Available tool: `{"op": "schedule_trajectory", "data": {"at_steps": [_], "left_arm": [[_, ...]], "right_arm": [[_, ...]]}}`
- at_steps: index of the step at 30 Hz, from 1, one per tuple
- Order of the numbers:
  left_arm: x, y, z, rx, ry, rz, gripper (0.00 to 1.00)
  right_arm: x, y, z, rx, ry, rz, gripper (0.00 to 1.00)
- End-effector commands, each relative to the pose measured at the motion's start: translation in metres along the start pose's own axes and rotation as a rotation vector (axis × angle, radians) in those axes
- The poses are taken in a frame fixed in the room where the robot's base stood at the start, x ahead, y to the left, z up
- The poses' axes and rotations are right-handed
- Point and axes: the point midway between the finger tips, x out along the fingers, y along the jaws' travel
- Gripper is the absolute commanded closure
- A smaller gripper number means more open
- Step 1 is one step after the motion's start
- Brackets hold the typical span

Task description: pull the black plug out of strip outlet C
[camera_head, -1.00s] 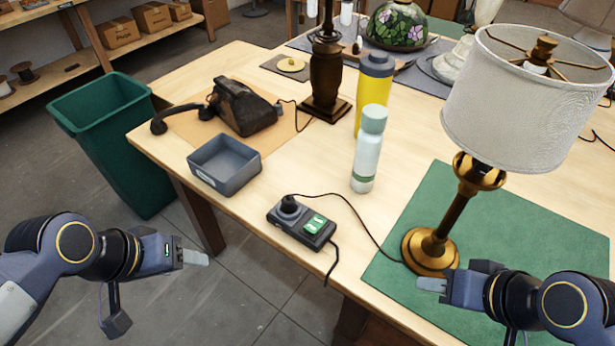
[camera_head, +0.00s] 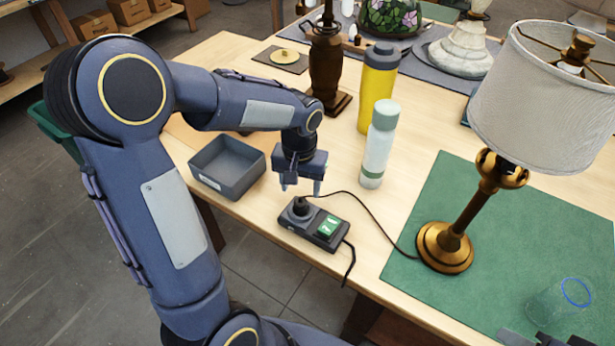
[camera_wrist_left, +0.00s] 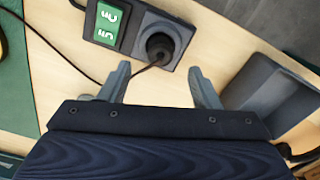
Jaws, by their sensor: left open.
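The black plug (camera_head: 301,206) sits in the round outlet at one end of the dark power strip (camera_head: 316,226). A green lit switch (camera_head: 327,227) is at the strip's other end. The plug's cord runs right to the brass lamp (camera_head: 447,243). My left gripper (camera_head: 301,189) points down just above and behind the plug, open and empty. In the left wrist view the plug (camera_wrist_left: 159,48) shows ahead of the open fingers (camera_wrist_left: 162,85), apart from them. An outlet letter is not legible.
A grey open bin (camera_head: 229,166) stands left of the strip. A pale green bottle (camera_head: 379,145) and a yellow bottle (camera_head: 377,88) stand behind to the right. The lamp stands on a green mat (camera_head: 410,250). The strip lies near the table's front edge.

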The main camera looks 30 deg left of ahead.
Motion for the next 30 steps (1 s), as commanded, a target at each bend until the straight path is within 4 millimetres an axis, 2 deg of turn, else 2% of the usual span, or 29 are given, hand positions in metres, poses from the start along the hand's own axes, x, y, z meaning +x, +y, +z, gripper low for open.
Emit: {"op": "schedule_trajectory", "data": {"at_steps": [3, 10, 15, 22, 23, 30], "left_arm": [[0.02, 0.0, 0.001, -0.001, -0.006, -0.001, 0.43], [0.05, 0.0, 0.001, 0.0, -0.004, 0.0, 0.43], [0.059, 0.0, 0.001, 0.0, -0.002, 0.001, 0.43], [0.059, 0.0, 0.001, 0.0, 0.0, 0.002, 0.43], [0.059, 0.0, 0.001, 0.0, 0.0, 0.002, 0.44], [0.059, 0.0, 0.001, 0.0, 0.0, 0.002, 0.76]], "right_arm": [[-0.002, -0.001, -0.001, 0.0, 0.0, 0.0, 0.64], [-0.003, -0.001, -0.002, 0.0, 0.0, 0.0, 0.64], [-0.003, -0.002, -0.002, 0.0, 0.0, 0.0, 0.64], [-0.003, -0.002, -0.002, 0.0, 0.0, 0.0, 0.64], [-0.003, -0.002, -0.002, 0.0, 0.0, 0.0, 0.64], [-0.003, -0.002, -0.002, 0.0, 0.0, 0.0, 0.64]]}}
